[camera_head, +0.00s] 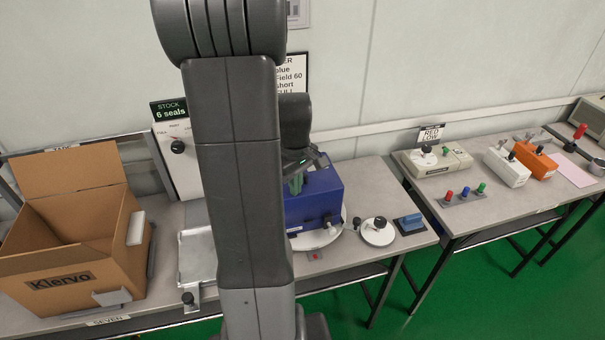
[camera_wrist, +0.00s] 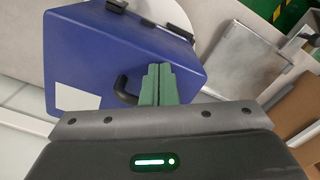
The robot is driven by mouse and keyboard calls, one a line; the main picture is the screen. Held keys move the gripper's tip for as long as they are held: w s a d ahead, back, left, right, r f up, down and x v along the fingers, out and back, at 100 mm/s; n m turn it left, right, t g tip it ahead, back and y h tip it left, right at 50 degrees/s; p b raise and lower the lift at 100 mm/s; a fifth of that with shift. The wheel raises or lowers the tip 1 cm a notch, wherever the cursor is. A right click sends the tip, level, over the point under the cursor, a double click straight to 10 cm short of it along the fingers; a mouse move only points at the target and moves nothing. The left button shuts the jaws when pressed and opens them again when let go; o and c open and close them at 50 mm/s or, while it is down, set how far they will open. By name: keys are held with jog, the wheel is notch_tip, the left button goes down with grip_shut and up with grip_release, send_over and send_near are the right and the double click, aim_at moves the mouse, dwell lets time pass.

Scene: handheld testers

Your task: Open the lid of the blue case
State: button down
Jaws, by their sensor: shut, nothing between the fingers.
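The blue case (camera_head: 318,197) stands on a round white plate on the bench, partly hidden behind my arm in the head view. In the wrist view the blue case (camera_wrist: 80,75) fills the upper left, with a black handle (camera_wrist: 124,90) on its top, a white label and a black latch at the far edge. Its lid looks closed. My gripper (camera_wrist: 157,72) has its green fingers shut and empty, over the case and just right of the handle. I cannot tell whether they touch the case. In the head view my gripper (camera_head: 296,184) is at the top of the case.
An open cardboard box (camera_head: 75,235) and a metal tray (camera_head: 197,255) are on the left. A small white disc with a knob (camera_head: 377,232) and a blue block (camera_head: 409,224) sit right of the case. The right bench (camera_head: 480,215) holds several testers.

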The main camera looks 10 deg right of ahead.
dwell(0.3)
jog(key=shift+r+p, duration=0.6)
notch_tip(320, 180, up, 6)
jog(key=s+p, duration=0.1)
jog(key=p, duration=0.3)
jog(key=shift+s, duration=0.4)
jog(key=shift+f, duration=0.2)
jog(key=f+b, duration=0.1)
jog(key=f, duration=0.1)
jog(key=w+f+b, duration=0.1)
jog(key=f+b, duration=0.1)
jog(key=w+f+b, duration=0.1)
jog(key=f+b, duration=0.1)
jog(key=f, duration=0.1)
jog(key=shift+s, duration=0.1)
jog(key=shift+r, duration=0.1)
